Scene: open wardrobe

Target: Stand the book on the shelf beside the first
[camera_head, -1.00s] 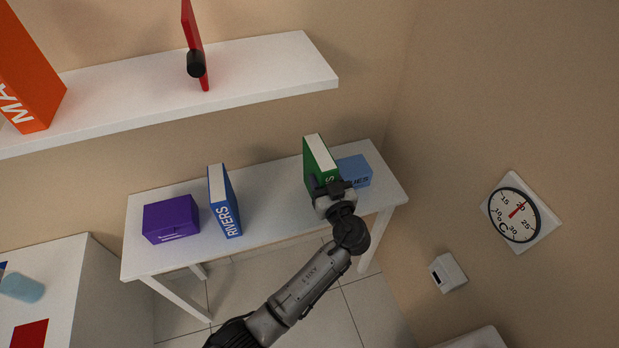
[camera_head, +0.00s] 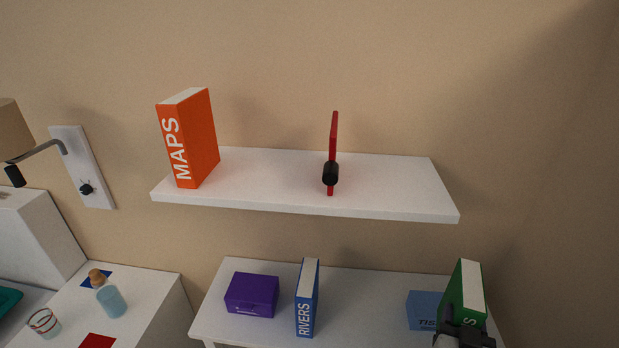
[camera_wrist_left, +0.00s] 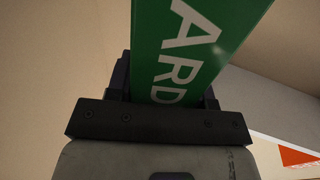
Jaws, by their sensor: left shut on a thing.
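The green book (camera_head: 466,286) is upright in my left gripper (camera_head: 462,335) at the lower right of the head view, by the right end of the table. The left wrist view shows the jaws shut on the green book (camera_wrist_left: 185,50), with the letters "ARD" on its spine. The white wall shelf (camera_head: 260,180) is up and to the left of it. The orange MAPS book (camera_head: 203,140) stands upright on the shelf's left part. A thin red upright piece (camera_head: 333,135) with a black knob (camera_head: 330,173) stands near the shelf's middle. My right gripper is not in view.
The white table (camera_head: 365,310) below carries a purple box (camera_head: 252,294), an upright blue RIVERS book (camera_head: 307,300) and a blue tissue box (camera_head: 424,310). The shelf is bare between the orange book and red piece, and right of the red piece. A wall lamp (camera_head: 40,150) is at left.

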